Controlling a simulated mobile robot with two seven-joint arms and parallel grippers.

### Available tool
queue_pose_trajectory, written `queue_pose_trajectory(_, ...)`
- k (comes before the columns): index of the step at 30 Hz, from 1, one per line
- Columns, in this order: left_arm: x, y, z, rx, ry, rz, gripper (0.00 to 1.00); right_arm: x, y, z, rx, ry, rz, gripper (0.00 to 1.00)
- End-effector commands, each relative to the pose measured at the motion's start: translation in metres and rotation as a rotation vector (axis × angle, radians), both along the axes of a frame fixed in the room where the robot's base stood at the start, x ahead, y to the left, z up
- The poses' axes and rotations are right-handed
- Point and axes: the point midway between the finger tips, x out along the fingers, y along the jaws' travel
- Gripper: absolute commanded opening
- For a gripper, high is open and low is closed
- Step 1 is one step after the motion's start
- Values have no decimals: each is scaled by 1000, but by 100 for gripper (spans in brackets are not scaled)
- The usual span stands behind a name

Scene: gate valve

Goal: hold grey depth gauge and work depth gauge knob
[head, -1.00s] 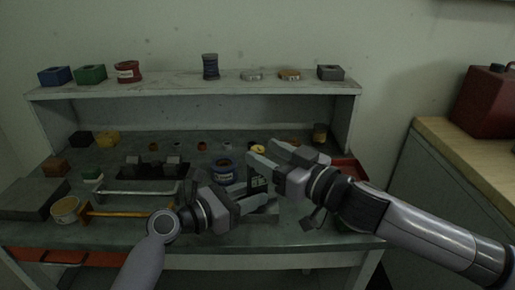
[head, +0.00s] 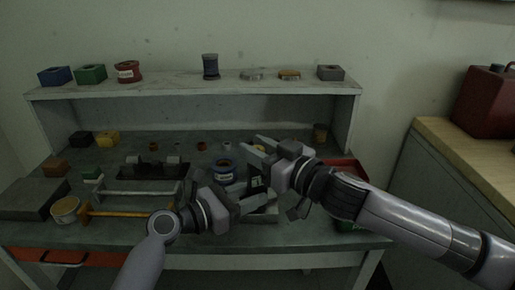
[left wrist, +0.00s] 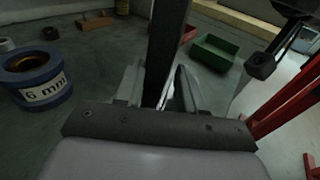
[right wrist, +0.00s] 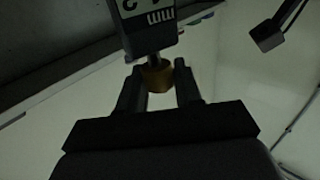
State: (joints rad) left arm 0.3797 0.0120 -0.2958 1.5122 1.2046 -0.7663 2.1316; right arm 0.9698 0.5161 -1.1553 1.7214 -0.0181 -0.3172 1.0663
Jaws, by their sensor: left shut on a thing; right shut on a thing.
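The grey depth gauge (head: 257,182) stands above the front right of the bench in the head view, partly hidden by my grippers. My left gripper (head: 262,198) is shut on its dark, bar-like body, which rises between the fingers in the left wrist view (left wrist: 168,45). In the right wrist view the gauge's lettered body (right wrist: 150,30) ends in a stem with a brass-coloured depth gauge knob (right wrist: 157,77). My right gripper (right wrist: 159,88) has a finger on each side of the knob and is shut on it. The right gripper is above the left one in the head view.
A blue 6 mm ring (left wrist: 40,82) stands on the bench beside the gauge. A green bin (left wrist: 213,52) and a red bin (head: 345,168) are at the right. A yellow-handled tool (head: 125,212) lies at the left. A shelf (head: 170,88) with several items spans the back.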

Motion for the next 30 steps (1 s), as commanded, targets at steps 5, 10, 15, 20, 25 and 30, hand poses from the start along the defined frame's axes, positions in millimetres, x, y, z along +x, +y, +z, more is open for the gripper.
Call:
queue_pose_trajectory(5, -1, 0, -6, 8, 9, -1, 21, 0, 1, -1, -4, 0, 37, 4)
queue_pose_trajectory(10, -1, 0, -6, 9, 9, -2, 21, 0, 1, -1, -7, -1, 115, 4)
queue_pose_trajectory(15, -1, 0, -6, 9, 9, -2, 21, 0, 2, -1, -7, -2, 234, 4)
queue_pose_trajectory(20, -1, 0, -6, 8, 9, -3, 21, 1, 2, 0, -4, -3, 360, 4)
queue_pose_trajectory(25, -1, -1, -6, 8, 10, -4, 21, 1, 2, 0, -1, -3, 497, 4)
queue_pose_trajectory(30, -1, -1, -6, 8, 10, -4, 21, 1, 2, -1, -1, -2, 623, 4)
